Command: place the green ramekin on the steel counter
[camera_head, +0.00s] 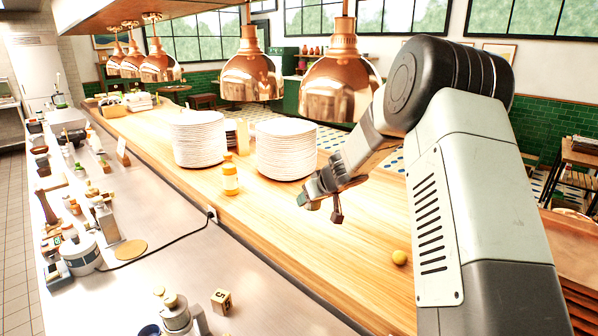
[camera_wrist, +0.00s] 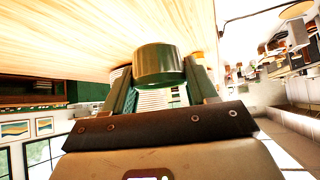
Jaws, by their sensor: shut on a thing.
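The green ramekin (camera_wrist: 159,66) is held between the two fingers of my gripper (camera_wrist: 160,88) in the wrist view. In the head view my gripper (camera_head: 322,200) hangs above the wooden pass, right of the plate stacks; the ramekin (camera_head: 312,205) shows there as a small dark green patch, partly hidden by the fingers. The steel counter (camera_head: 245,283) runs along the left of the wooden pass, from the front to the far back. The gripper is over the wood, not over the steel.
Two stacks of white plates (camera_head: 286,150) and an orange-labelled bottle (camera_head: 230,175) stand on the wooden pass (camera_head: 300,245). A yellow ball-like item (camera_head: 399,257) lies on it. Copper lamps (camera_head: 340,85) hang overhead. A numbered block (camera_head: 221,301), cable and jars occupy parts of the steel.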

